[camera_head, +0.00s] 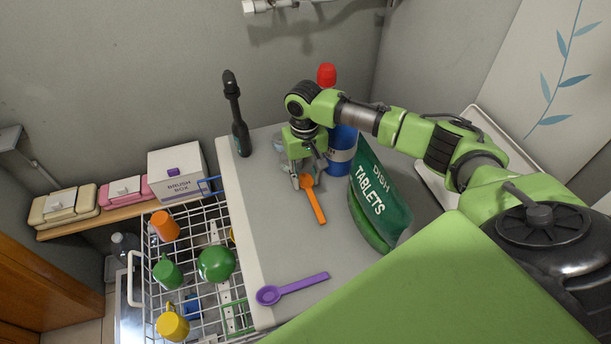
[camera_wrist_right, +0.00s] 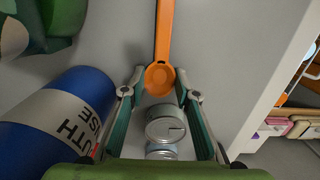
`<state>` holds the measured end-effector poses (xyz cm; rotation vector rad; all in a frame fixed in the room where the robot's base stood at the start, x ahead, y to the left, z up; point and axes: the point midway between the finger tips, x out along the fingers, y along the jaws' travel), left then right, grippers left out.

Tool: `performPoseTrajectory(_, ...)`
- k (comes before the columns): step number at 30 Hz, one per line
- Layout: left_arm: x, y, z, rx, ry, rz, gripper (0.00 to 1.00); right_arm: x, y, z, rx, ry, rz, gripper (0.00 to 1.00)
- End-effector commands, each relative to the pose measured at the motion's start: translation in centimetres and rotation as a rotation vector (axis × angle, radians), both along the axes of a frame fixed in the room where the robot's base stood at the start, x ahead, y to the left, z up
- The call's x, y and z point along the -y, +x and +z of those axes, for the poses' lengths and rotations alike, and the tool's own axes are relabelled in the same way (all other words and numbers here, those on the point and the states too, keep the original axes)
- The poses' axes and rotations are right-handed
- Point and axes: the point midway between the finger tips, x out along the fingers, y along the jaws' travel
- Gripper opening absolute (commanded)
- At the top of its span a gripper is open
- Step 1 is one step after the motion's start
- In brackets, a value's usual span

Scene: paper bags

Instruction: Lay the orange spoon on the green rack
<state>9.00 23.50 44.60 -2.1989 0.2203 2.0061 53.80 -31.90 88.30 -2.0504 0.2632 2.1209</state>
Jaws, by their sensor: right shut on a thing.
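The orange spoon (camera_head: 314,203) is on the grey counter in the head view, its handle pointing toward the front. My right gripper (camera_head: 302,182) is at its bowl end and is shut on it. In the right wrist view the spoon bowl (camera_wrist_right: 160,79) sits between the two fingertips (camera_wrist_right: 161,76), and the handle runs away upward. I cannot tell whether the spoon is lifted off the counter. A green wire rack part (camera_head: 237,314) shows at the front right of the white wire basket; its full shape is unclear. My left gripper is not in view.
A purple spoon (camera_head: 292,288) lies near the counter's front edge. A dish tablets bag (camera_head: 378,198) and a blue bottle (camera_head: 341,151) stand close right of the gripper. Cans (camera_wrist_right: 165,124) are near the fingers. The white basket (camera_head: 148,256) holds several cups. A dark bottle (camera_head: 237,115) stands behind.

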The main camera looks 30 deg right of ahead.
Motion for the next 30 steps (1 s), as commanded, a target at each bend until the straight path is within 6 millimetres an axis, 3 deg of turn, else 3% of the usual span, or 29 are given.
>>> performPoseTrajectory(9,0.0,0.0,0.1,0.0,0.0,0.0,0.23,-0.1,0.0,-0.3,-0.001,0.001,0.001,0.11)
performPoseTrajectory(10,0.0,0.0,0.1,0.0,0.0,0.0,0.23,-0.1,0.0,-0.3,0.0,0.001,0.001,0.34)
performPoseTrajectory(12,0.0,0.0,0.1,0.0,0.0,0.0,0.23,-0.1,0.0,-0.3,0.0,0.001,0.001,0.45)
performPoseTrajectory(23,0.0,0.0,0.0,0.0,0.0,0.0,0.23,0.0,0.0,0.0,0.001,0.001,0.0,0.45)
performPoseTrajectory(30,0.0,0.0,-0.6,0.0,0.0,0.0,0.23,0.0,0.2,3.4,0.006,0.002,0.002,0.45)
